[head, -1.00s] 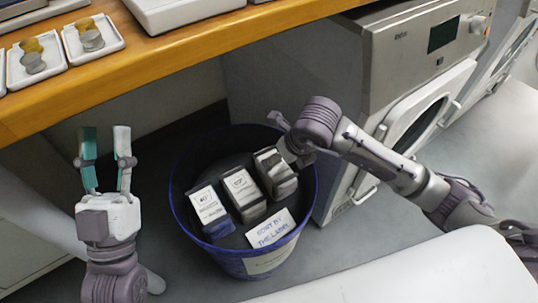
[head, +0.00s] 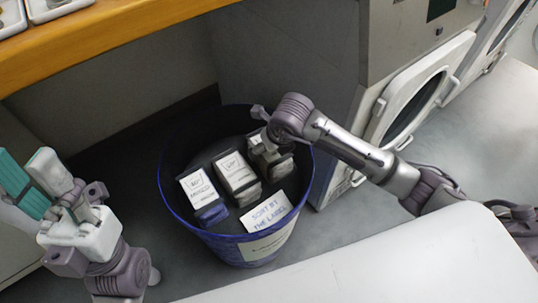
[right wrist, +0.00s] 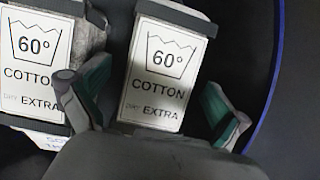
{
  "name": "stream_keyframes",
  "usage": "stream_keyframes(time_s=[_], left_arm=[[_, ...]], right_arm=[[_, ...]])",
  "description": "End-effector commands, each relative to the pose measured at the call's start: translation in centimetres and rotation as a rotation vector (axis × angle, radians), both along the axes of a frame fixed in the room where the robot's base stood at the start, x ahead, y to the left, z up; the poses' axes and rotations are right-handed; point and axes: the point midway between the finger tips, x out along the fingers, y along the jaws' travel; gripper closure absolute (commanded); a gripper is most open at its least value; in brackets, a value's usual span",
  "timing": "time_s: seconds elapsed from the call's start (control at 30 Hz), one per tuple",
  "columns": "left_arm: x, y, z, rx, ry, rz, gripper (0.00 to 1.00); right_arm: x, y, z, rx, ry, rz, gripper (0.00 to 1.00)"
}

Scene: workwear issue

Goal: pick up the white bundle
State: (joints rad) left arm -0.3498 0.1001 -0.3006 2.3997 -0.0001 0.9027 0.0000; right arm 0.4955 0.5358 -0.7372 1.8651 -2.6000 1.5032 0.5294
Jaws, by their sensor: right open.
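A blue bin (head: 172,205) holds three labelled bundles. The left bundle (head: 203,195) has blue cloth under its label. The middle bundle (head: 238,178) is pale grey-white; it also shows at the left of the right wrist view (right wrist: 38,62). The right bundle (head: 280,168) looks pale with dark parts and is partly hidden by my right gripper (head: 264,148). In the right wrist view, this bundle (right wrist: 160,68) reads "60° COTTON, DRY EXTRA" and lies between the fingers of my open right gripper (right wrist: 152,106). My left gripper (head: 34,178) is open and empty, left of the bin.
A card reading "SORT BY THE LABEL" (head: 267,213) is at the bin's front. A wooden counter (head: 100,42) runs above and behind. A washing machine (head: 400,100) stands at the right. A white surface (head: 400,262) fills the front right.

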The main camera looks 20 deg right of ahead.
Motion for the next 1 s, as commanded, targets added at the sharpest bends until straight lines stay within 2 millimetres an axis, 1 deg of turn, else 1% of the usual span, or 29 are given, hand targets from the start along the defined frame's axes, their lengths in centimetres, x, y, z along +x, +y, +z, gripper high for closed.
stream_keyframes(time_s=[0.03, 0.2, 0.47, 0.5, 0.57, 0.8, 0.87, 0.9, 1.0], left_arm=[[0.0, 0.0, -1.1, 0.0, 0.001, 0.0, 0.6], [0.1, 0.0, -1.6, 0.001, -0.006, 0.0, 0.6], [0.1, -0.1, -1.5, 0.002, -0.007, 0.0, 0.6], [0.1, -0.1, -1.5, 0.002, -0.007, 0.0, 0.6], [0.1, -0.1, -1.5, 0.002, -0.007, 0.0, 0.6], [0.1, -0.1, -1.5, 0.002, -0.006, 0.0, 0.6], [0.2, -0.1, -1.5, 0.002, -0.006, 0.0, 0.6], [0.1, -0.1, -1.4, 0.002, -0.006, 0.0, 0.6], [0.1, -0.1, -1.4, 0.002, -0.006, 0.0, 0.6]], right_arm=[[0.3, 0.1, -1.4, 0.0, 0.001, -0.002, 0.0], [1.1, 0.3, -3.0, 0.0, 0.0, -0.001, 0.0], [1.3, 0.3, -3.1, 0.0, 0.0, 0.0, 0.0], [1.3, 0.3, -3.1, 0.0, 0.0, 0.0, 0.03], [1.3, 0.3, -3.1, 0.0, 0.0, 0.0, 0.13], [1.2, 0.3, -3.1, -0.001, 0.0, 0.0, 0.53], [1.2, 0.3, -3.1, -0.001, 0.0, 0.0, 0.63], [1.3, 0.3, -3.0, 0.0, -0.002, 0.0, 0.66], [1.3, 0.3, -3.0, -0.001, -0.001, 0.0, 0.66]])
